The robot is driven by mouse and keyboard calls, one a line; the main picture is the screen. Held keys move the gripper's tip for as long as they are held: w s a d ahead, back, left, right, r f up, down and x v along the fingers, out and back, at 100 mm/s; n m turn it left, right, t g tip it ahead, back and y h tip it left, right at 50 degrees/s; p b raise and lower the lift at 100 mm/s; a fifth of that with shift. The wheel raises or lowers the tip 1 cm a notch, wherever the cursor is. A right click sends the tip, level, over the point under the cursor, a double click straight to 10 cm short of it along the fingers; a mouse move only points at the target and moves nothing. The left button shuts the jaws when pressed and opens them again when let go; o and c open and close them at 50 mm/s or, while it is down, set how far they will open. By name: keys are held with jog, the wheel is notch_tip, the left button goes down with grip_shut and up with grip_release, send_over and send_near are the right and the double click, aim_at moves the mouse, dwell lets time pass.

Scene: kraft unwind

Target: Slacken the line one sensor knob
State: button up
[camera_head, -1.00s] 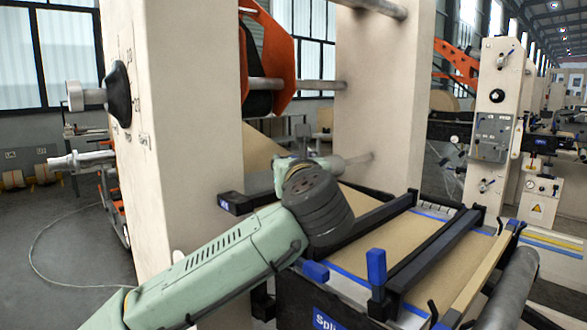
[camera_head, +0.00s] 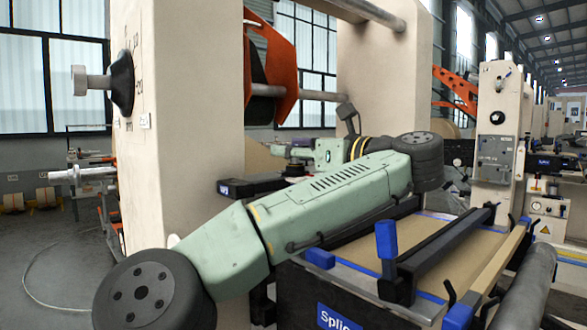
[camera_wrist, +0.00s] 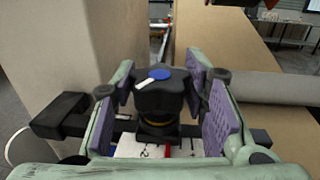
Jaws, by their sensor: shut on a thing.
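A black lobed knob with a blue cap and a white pointer (camera_wrist: 160,95) stands in the middle of the wrist view. Its pointer angles to the lower left. Under it is a white scale plate (camera_wrist: 150,150) with black figures and a red mark, partly covered by the knob and my gripper. My gripper (camera_wrist: 163,112) has its purple-padded fingers on both sides of the knob and is shut on it. In the head view my arm reaches across to the unwind frame, and the knob is hidden there.
A pale upright (camera_head: 190,130) stands close to the left of my arm, with another black dial (camera_head: 122,82) on its side. The splice table (camera_head: 440,250), with black bars and blue blocks, lies in front. A grey roller (camera_wrist: 265,88) is right of the knob.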

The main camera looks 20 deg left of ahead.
jog(key=shift+f+g+b, duration=0.25)
jog(key=shift+g+b, duration=0.05)
jog(key=shift+b, duration=0.1)
jog(key=o, duration=1)
jog(key=shift+w, duration=0.1)
jog(key=shift+c, duration=0.2)
jog(key=shift+o, duration=1.1)
jog(key=shift+r, duration=0.1)
notch_tip(320, 180, up, 10)
